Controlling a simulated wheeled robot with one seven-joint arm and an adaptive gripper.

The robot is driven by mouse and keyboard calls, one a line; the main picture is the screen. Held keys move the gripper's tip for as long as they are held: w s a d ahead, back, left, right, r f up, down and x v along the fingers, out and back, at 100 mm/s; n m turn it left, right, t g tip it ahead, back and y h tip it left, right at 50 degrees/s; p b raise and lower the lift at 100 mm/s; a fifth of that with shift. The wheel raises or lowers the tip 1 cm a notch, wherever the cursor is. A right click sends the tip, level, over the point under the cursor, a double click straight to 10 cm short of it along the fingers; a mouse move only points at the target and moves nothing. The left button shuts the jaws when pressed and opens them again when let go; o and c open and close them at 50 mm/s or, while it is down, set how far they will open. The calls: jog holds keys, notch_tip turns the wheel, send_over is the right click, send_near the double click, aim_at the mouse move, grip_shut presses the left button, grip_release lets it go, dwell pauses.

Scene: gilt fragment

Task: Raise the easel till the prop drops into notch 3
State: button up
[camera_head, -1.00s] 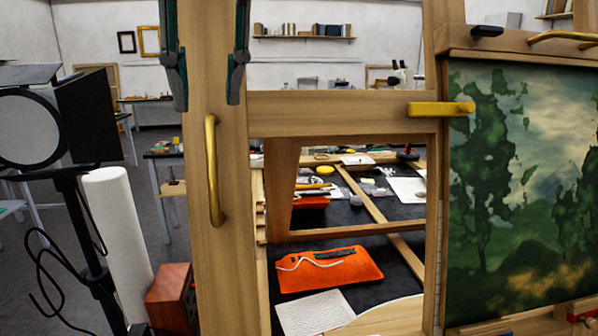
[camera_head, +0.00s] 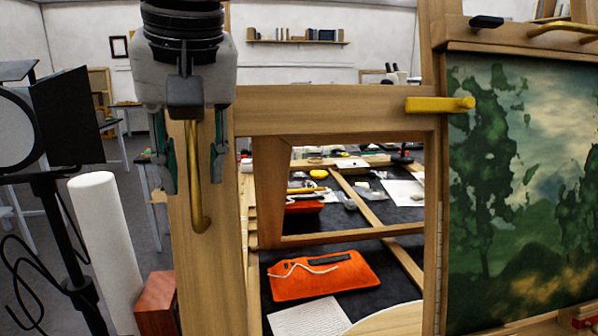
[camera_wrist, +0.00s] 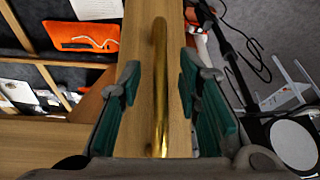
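The wooden easel frame has a left post (camera_head: 182,265) and a crossbar (camera_head: 320,112). A vertical brass handle (camera_head: 199,222) is fixed to the left post. My gripper (camera_head: 193,183) points down at the handle, with one finger on each side of it. In the wrist view the brass handle (camera_wrist: 160,100) stands between the two green-padded fingers, with gaps on both sides. The gripper is open and holds nothing. A landscape painting (camera_head: 525,190) stands at the right. I cannot make out the prop or the notches.
A yellow peg-like handle (camera_head: 440,104) sticks out at the crossbar's right end. A studio lamp (camera_head: 50,140), a white roll (camera_head: 105,240) and a reddish wooden box (camera_head: 155,302) stand at the left. An orange pouch (camera_head: 320,277) lies behind the frame's opening.

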jog(key=shift+x, duration=1.1)
grip_shut()
